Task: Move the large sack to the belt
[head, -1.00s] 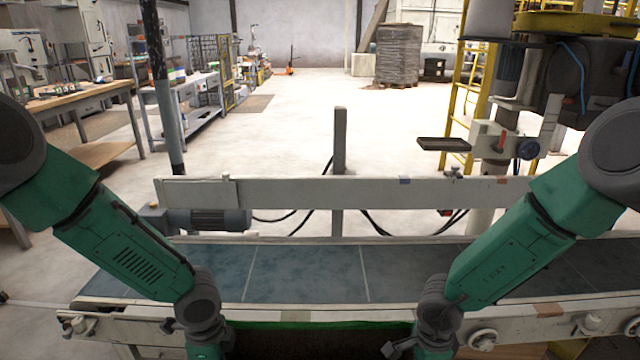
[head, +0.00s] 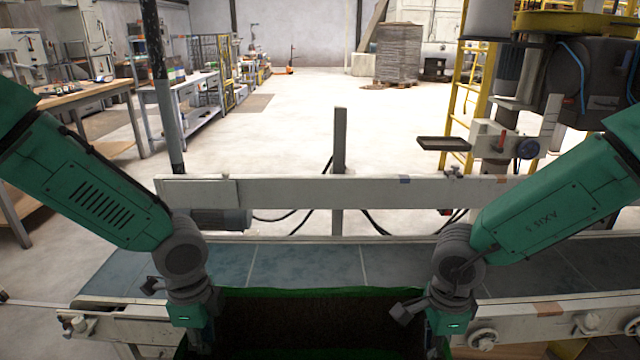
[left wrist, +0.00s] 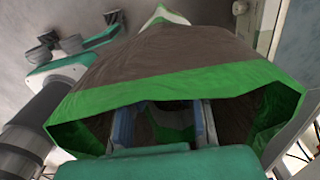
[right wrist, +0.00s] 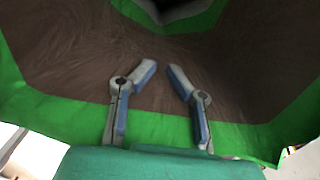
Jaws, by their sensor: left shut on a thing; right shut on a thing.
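The large sack (head: 318,325) is dark brown with green edges. Its upper part shows at the bottom middle of the head view, in front of the belt (head: 300,265), and its lower part is cut off by the frame. My left gripper (head: 197,345) is at its left side and my right gripper (head: 437,345) is at its right side, both shut on it. In the left wrist view the fingers (left wrist: 162,130) reach in at the sack's green edge (left wrist: 180,88). In the right wrist view the fingers (right wrist: 162,75) lie against the brown cloth (right wrist: 240,60).
The belt's near rail (head: 100,322) with knobs runs between the sack and the belt. A pale guard rail (head: 330,192) and a post (head: 340,140) stand behind the belt. The visible belt surface is clear. Machinery (head: 580,80) stands at the right.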

